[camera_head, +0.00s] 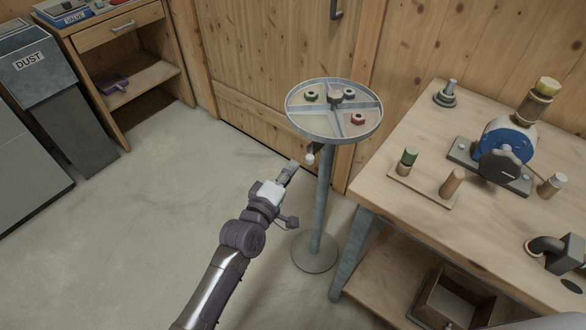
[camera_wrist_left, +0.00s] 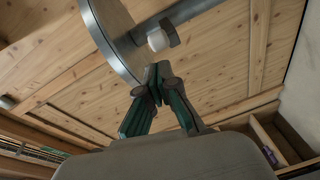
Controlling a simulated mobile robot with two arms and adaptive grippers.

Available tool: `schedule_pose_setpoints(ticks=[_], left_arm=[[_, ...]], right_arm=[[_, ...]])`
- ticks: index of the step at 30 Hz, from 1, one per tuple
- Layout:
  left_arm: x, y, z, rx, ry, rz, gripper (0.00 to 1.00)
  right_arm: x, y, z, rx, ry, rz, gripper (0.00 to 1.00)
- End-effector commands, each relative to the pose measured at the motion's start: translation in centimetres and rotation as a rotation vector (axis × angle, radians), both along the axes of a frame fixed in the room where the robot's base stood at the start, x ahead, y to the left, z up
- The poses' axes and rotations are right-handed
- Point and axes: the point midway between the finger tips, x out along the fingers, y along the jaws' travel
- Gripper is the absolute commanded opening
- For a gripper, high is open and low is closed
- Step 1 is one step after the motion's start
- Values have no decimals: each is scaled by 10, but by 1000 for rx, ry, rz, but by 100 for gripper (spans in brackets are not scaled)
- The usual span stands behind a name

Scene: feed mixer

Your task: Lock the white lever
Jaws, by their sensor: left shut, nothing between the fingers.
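The white lever is a short dark arm with a white knob (camera_head: 310,159), on the post just under the round divided tray (camera_head: 289,108). In the left wrist view the white knob (camera_wrist_left: 158,41) sits just beyond my fingertips, beside the post. My left gripper (camera_head: 291,165) is shut and empty, just left of the knob and slightly lower in the head view. In the left wrist view its green-sided fingers (camera_wrist_left: 157,70) meet below the knob. A small gap seems to separate them, but contact is hard to judge. My right gripper is not in view.
The tray holds several nuts. Its grey post (camera_head: 322,200) stands on a round floor base (camera_head: 315,252). A wooden workbench (camera_head: 400,222) with a blue machine (camera_head: 508,138) is at the right. A wooden door (camera_head: 250,55) is behind.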

Motion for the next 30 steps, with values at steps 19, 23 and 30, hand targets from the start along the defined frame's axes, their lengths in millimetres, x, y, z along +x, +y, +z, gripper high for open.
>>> schedule_pose_setpoints(ticks=[19, 23, 30], left_arm=[[-95, -3, 4, -1, 2, 0, 0], [-100, -3, 5, 0, 0, 0, 0], [-100, -3, 5, 1, -1, 0, 0]], right_arm=[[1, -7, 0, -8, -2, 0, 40], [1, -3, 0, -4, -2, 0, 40], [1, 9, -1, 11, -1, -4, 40]])
